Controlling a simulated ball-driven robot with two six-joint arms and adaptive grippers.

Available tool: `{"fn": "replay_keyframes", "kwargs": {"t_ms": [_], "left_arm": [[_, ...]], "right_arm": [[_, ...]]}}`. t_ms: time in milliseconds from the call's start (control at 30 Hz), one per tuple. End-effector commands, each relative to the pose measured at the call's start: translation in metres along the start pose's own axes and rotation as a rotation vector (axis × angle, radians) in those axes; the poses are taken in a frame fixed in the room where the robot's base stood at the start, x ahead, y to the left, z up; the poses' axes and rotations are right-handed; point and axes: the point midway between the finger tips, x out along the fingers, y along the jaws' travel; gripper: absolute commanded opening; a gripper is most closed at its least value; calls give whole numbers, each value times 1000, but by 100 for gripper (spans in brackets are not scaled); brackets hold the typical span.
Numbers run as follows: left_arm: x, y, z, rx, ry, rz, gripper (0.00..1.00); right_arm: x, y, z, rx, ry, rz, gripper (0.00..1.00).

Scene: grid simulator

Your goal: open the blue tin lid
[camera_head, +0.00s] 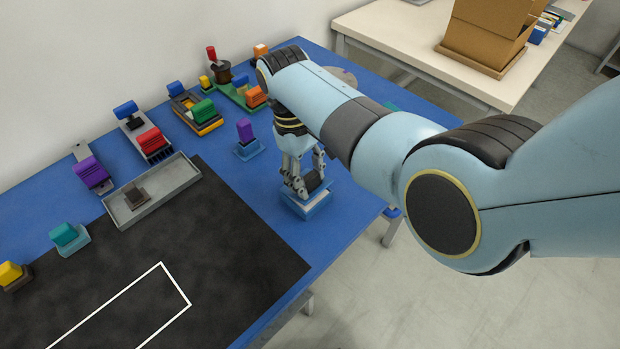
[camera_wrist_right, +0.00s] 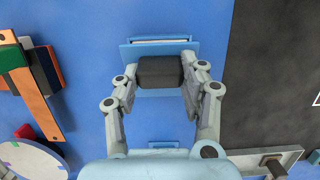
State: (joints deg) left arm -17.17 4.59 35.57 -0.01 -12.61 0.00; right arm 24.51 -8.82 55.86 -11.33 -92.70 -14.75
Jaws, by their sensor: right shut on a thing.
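The blue tin (camera_head: 306,207) stands on the blue table right of the dark mat, near the table's right edge. It has light blue sides and a pale strip under its top. A black block-shaped handle sits on top, and in the wrist view this handle (camera_wrist_right: 160,71) is between my fingers, with the tin (camera_wrist_right: 160,48) around it. My right gripper (camera_head: 309,184) points down and is shut on the handle. The fingers hide much of the lid, and I cannot tell whether it is raised. My left gripper is not in view.
A purple-handled blue block (camera_head: 247,148) stands just behind the tin. A grey tray (camera_head: 178,205) lies at the mat's corner. Several coloured handled pieces line the back. The dark mat (camera_head: 215,260) is largely clear. A white table (camera_head: 410,40) with a cardboard box (camera_head: 482,38) stands beyond.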

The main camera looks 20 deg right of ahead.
Motion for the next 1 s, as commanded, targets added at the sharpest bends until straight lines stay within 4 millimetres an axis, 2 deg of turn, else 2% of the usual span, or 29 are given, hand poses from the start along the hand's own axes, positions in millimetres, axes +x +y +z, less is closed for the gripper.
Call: {"fn": "replay_keyframes", "kwargs": {"t_ms": [300,600,767,1000], "left_arm": [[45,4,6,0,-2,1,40],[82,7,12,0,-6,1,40],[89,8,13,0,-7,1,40],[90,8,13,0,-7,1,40]], "right_arm": [[-6,0,-14,-1,-229,1,0],[-12,0,-20,0,-363,1,0],[-15,0,-20,0,-395,0,0],[-17,0,-20,1,-403,0,0]]}}
